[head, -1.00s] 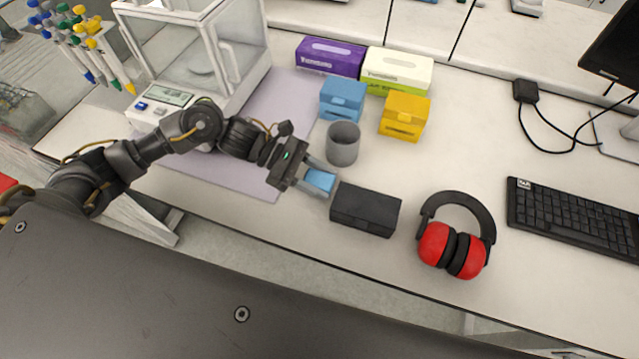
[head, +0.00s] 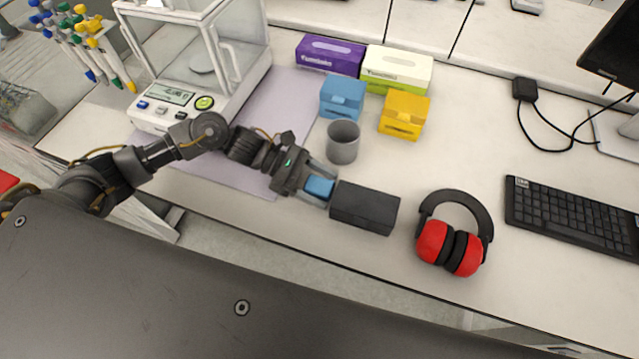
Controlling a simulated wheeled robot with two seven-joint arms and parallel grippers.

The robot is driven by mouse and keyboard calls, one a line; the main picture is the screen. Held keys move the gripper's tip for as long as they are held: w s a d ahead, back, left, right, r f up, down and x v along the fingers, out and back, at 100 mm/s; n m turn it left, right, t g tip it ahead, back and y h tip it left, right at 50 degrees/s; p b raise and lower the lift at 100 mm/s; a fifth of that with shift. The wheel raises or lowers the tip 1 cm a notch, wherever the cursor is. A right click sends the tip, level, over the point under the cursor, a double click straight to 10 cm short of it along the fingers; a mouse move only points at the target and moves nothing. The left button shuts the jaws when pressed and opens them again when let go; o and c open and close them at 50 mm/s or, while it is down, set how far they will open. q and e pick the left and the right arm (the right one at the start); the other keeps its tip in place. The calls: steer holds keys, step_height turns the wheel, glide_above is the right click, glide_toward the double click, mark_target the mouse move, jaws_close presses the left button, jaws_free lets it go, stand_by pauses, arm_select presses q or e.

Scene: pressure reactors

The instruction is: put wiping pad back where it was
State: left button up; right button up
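The wiping pad seems to be the small blue block (head: 319,187) between the fingers of my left gripper (head: 322,188). The fingers lie along both sides of it, and the gripper looks shut on it. It is just left of a dark grey box (head: 365,207), close to or touching its left end; I cannot tell which. The pad's underside and its height above the bench are hidden. My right gripper is not in view.
A grey cup (head: 343,142) stands just behind the gripper. Blue (head: 342,97) and yellow (head: 404,115) boxes stand farther back. Red earmuffs (head: 453,240) lie right of the dark box. A balance (head: 190,95) stands at left. The bench's front edge is close.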

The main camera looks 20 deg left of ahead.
arm_select(q)
steer(key=shift+r+p, duration=0.25)
steer(key=shift+p, duration=0.05)
steer(key=shift+w+a, duration=0.1)
steer(key=shift+a, duration=0.2)
steer(key=b+v, duration=0.4)
steer(key=v, duration=0.6)
steer(key=shift+a+r, duration=0.1)
steer(key=shift+a, duration=0.15)
steer(key=shift+a+r, duration=0.25)
steer(key=shift+a, duration=0.15)
